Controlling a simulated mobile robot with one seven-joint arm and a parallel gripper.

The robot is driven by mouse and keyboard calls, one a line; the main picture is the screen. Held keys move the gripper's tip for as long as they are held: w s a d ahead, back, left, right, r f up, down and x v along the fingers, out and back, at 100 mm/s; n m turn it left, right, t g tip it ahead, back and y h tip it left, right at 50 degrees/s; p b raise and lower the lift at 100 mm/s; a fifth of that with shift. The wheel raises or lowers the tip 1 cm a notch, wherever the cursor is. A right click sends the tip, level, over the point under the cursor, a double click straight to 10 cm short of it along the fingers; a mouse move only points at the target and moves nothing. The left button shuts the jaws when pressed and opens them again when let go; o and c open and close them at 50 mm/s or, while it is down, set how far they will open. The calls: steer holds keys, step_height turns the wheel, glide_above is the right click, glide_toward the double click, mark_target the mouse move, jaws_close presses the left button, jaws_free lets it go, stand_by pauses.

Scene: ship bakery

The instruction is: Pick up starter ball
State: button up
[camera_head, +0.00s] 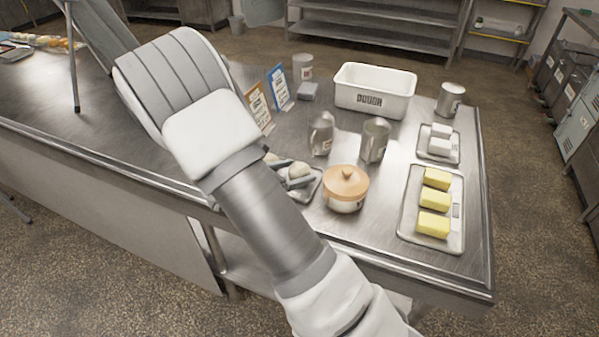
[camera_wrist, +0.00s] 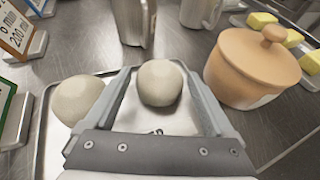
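Two pale, round dough balls sit on a metal tray (camera_wrist: 48,140). One starter ball (camera_wrist: 160,83) is between the tips of my gripper (camera_wrist: 157,84) in the wrist view, with slight gaps at its sides. The other ball (camera_wrist: 78,98) lies to the left, outside the left finger. My gripper's fingers are spread apart. In the head view, my gripper (camera_head: 290,174) is low over the tray (camera_head: 312,189), and my arm and fingers hide much of the tray and the balls. Whether the fingers touch the ball is unclear.
A wooden-lidded crock (camera_head: 345,190) stands close right of the tray. Metal jugs (camera_head: 321,134) (camera_head: 374,140) stand behind. Sign cards (camera_head: 259,108) stand behind left. A butter tray (camera_head: 409,218), a white dough bin (camera_head: 348,100) and a can (camera_head: 450,99) are farther right.

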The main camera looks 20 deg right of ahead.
steer(key=c, duration=1.2)
steer(key=shift+o, duration=0.2)
steer(key=shift+r, duration=0.1)
